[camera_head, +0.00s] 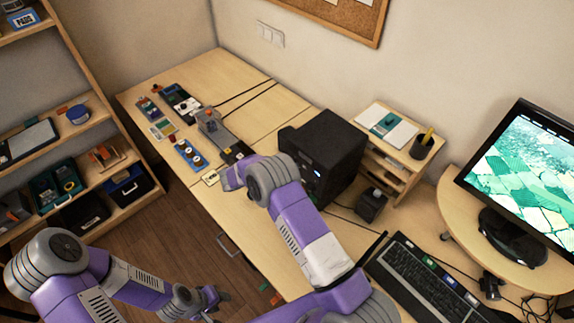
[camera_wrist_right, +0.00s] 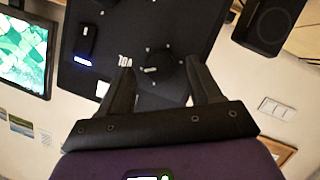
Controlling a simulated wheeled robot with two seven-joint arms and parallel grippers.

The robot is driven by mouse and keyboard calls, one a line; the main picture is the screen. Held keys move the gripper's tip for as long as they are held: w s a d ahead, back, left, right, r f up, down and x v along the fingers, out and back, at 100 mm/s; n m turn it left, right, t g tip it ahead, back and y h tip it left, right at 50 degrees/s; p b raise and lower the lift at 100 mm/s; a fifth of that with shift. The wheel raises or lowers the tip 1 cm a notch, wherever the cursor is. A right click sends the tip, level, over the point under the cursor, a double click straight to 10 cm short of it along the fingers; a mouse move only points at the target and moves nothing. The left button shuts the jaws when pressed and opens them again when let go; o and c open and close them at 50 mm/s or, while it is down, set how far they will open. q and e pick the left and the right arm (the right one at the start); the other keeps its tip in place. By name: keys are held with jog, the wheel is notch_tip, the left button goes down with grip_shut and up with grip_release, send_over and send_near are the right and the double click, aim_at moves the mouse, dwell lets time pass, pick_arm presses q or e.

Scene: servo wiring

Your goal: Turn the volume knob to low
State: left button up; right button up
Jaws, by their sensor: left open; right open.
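The volume knob (camera_wrist_right: 160,62) is a dark round shape on the black front panel of a box-shaped device, with small white marks around it and white lettering beside it. The black device (camera_head: 330,145) stands on the desk in the head view. My right gripper (camera_wrist_right: 161,88) is open, its two dark fingers pointing at the panel with the knob area between them. I cannot tell whether they touch the knob, and its pointer is not clear. My left gripper (camera_head: 208,299) is open and empty, low beside the desk, far from the device.
The desk (camera_head: 255,105) holds several small electronic parts at its far left. A keyboard (camera_head: 430,285) and a monitor (camera_head: 520,165) are at the right. A small black box (camera_head: 370,205) and a wooden organizer (camera_head: 395,135) stand close to the device. A shelf (camera_head: 75,120) is at the left.

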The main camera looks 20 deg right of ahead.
jog(key=v, duration=0.6)
jog(key=shift+a+r+b, duration=0.15)
jog(key=shift+a+b, duration=0.15)
jog(key=shift+a, duration=0.05)
jog(key=shift+s, duration=0.1)
